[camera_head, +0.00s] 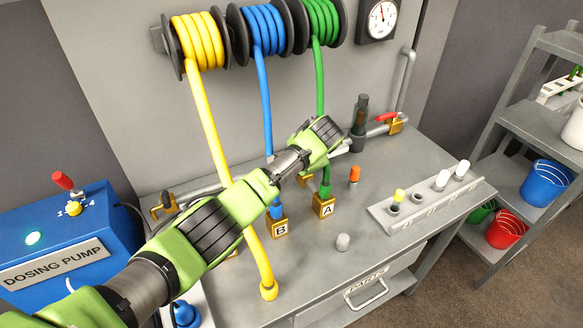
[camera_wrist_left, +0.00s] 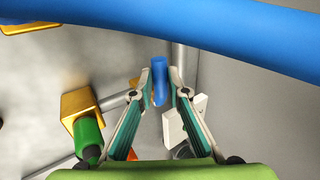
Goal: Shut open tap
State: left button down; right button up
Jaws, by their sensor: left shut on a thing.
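In the left wrist view my left gripper (camera_wrist_left: 164,80) has its two fingers closed around a small blue bar (camera_wrist_left: 160,75), which looks like a tap handle. A grey pipe (camera_wrist_left: 179,54) runs just behind it. In the head view my left arm hides the gripper and this handle. A brass tap with a red handle (camera_head: 386,117) sits on the pipe at the back right of the bench. Another brass tap (camera_head: 163,206) sits on the pipe at the left; its handle is not clear. My right gripper is not in view.
Yellow (camera_head: 207,120), blue (camera_head: 265,100) and green (camera_head: 319,80) hoses hang from reels. The blue hose crosses close above my fingers. Brass blocks B (camera_head: 279,230) and A (camera_head: 324,207) stand on the bench. A grey rack (camera_head: 430,207) stands right; a blue dosing pump (camera_head: 60,250) stands left.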

pick_arm(q)
jog(key=shift+s+f, duration=0.1)
jog(key=c, duration=2)
grip_release()
jog(key=shift+o, duration=0.2)
jog(key=v, duration=1.2)
